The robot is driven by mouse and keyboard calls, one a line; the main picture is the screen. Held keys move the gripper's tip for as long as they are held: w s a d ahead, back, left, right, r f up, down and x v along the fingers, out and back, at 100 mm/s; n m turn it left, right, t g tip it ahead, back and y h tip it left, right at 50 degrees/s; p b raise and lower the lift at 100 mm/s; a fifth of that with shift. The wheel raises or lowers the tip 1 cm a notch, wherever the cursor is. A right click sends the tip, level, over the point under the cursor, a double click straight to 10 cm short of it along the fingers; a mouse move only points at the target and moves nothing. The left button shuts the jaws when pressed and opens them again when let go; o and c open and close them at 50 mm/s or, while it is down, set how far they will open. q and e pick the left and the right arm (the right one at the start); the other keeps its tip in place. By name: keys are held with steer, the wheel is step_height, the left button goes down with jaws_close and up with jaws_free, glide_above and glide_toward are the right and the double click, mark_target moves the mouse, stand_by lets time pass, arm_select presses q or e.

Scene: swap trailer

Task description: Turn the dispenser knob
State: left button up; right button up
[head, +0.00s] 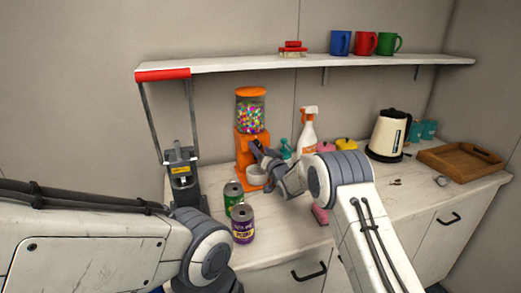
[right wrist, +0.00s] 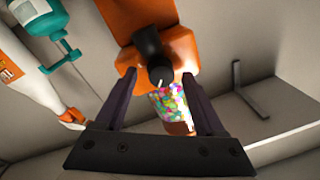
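The orange dispenser (head: 246,147), with a clear globe (head: 250,115) of colourful sweets, stands on the counter near the wall. In the right wrist view its black knob (right wrist: 152,52) sticks out from the orange body (right wrist: 185,50). My right gripper (head: 257,148) is at the front of the dispenser and partly hides it in the head view. In the right wrist view the right gripper (right wrist: 159,76) is open, with the knob's end between or just beyond the fingertips; contact cannot be told. My left arm is at the lower left, its gripper out of view.
A white bowl (head: 256,176) sits below the dispenser. A green can (head: 232,193) and purple can (head: 243,224) stand in front. A red-handled press (head: 182,170) is left; a spray bottle (head: 307,133), kettle (head: 387,136) and wooden tray (head: 462,161) are right. A shelf (head: 230,64) hangs above.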

steer(key=b+v, duration=0.2)
steer(key=v, duration=0.8)
steer(key=shift+s, duration=0.2)
steer(key=shift+d, duration=0.15)
